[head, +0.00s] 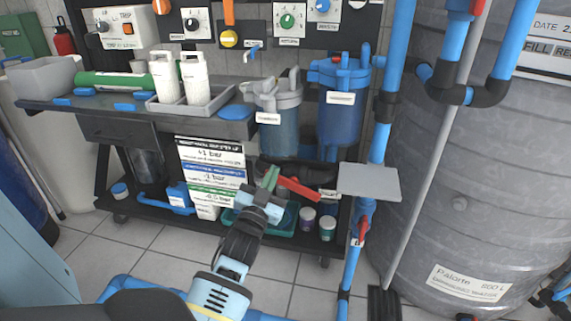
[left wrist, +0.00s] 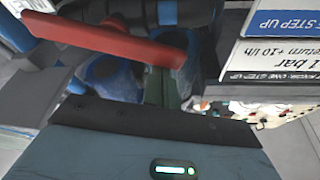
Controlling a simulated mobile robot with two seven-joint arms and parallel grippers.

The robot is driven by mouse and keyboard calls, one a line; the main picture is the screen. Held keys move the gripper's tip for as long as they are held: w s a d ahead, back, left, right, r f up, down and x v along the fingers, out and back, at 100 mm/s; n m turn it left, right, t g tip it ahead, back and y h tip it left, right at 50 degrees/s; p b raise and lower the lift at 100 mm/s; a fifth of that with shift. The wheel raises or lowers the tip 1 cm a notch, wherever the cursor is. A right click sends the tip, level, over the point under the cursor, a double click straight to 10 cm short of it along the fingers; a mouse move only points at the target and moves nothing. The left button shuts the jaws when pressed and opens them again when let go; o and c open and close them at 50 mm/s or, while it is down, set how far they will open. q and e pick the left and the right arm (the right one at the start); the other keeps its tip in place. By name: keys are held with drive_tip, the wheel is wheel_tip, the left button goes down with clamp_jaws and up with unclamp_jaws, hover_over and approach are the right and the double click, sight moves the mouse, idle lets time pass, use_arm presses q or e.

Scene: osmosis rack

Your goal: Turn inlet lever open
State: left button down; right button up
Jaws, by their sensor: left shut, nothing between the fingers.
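A red lever (head: 298,188) shows at the lower front of the rack, just right of my left gripper's tip. A red bar, seemingly the same lever, crosses the upper left of the left wrist view (left wrist: 115,38), close to the camera. My left gripper (head: 270,178) is shut and empty, reaching in under the shelf. I cannot tell whether it touches the lever. Another red lever (head: 362,229) sits on the vertical blue pipe further right. No label shows which is the inlet lever. My right gripper is not in view.
Blue filter housings (head: 341,122) hang above the lever. A grey plate (head: 369,181) juts out at right, beside the large grey tank (head: 490,190). Pressure labels (head: 212,172) hang left of my gripper. Small tubs (head: 327,228) stand below. The tiled floor in front is partly clear.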

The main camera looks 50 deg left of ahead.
use_arm(q)
drive_tip(key=n, duration=0.1)
drive_tip(key=f+n+y, duration=0.1)
drive_tip(key=a+f+n, duration=0.1)
drive_tip(key=shift+s+n+g, duration=0.3)
drive_tip(key=shift+n, duration=0.1)
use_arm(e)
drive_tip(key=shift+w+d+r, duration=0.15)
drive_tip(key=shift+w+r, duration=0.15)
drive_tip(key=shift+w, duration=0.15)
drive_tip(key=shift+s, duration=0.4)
use_arm(q)
drive_tip(key=shift+r+p, duration=0.1)
drive_tip(key=shift+p, duration=0.25)
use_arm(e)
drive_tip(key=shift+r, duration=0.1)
